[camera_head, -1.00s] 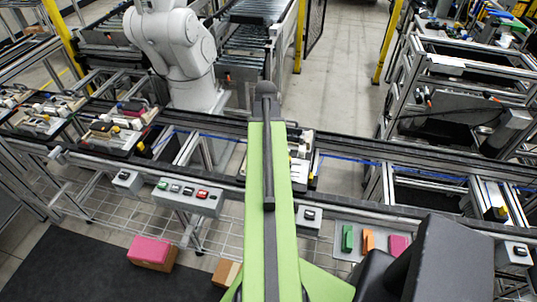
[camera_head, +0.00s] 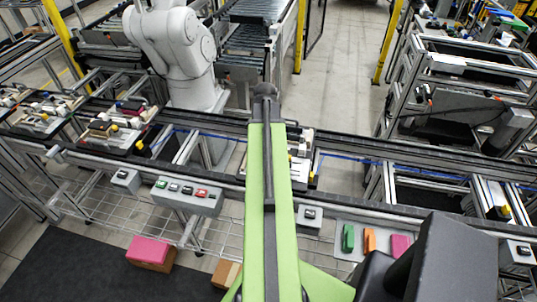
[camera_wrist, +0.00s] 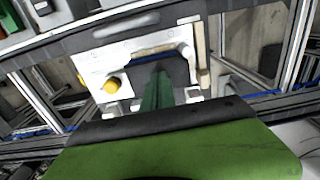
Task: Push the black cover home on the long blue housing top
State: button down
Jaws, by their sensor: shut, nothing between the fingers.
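In the wrist view, a pale pallet fixture (camera_wrist: 110,62) with a yellow knob lies ahead of my gripper. A narrow blue strip (camera_wrist: 150,56), seemingly part of the long blue housing top, crosses it. A dark piece (camera_wrist: 178,72) just below the strip may be the black cover; how it sits is unclear. My gripper (camera_wrist: 158,76) shows as a narrow dark green shape, shut and empty, reaching over the fixture near the dark piece. I cannot tell whether it touches. In the head view, my green arm hides most of this fixture (camera_head: 303,150) and the gripper.
The fixture is on a rail conveyor (camera_head: 370,165). Other loaded pallets (camera_head: 117,128) stand to the left, with a white robot arm (camera_head: 170,45) behind. A button box (camera_head: 187,197) and a tray with green, orange and pink blocks (camera_head: 371,240) are in front.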

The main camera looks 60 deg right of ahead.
notch_tip(320, 180, up, 7)
jog(key=p, duration=0.7)
dwell(0.5)
jog(key=w+a+f+n+b, duration=0.3)
jog(key=w+a, duration=0.6)
jog(key=a, duration=0.1)
jog(key=w+a+f+n+b, duration=0.2)
jog(key=w+a+f+b, duration=0.1)
jog(key=w+a, duration=0.65)
jog(key=w+a+f+n+b, duration=0.1)
jog(key=a+n, duration=0.3)
jog(key=a, duration=1.1)
jog(key=w+a+f+n+b, duration=0.2)
jog(key=a+n, duration=0.3)
jog(key=a, duration=0.9)
jog(key=shift+a+f+b, duration=0.35)
jog(key=shift+f+b, duration=0.55)
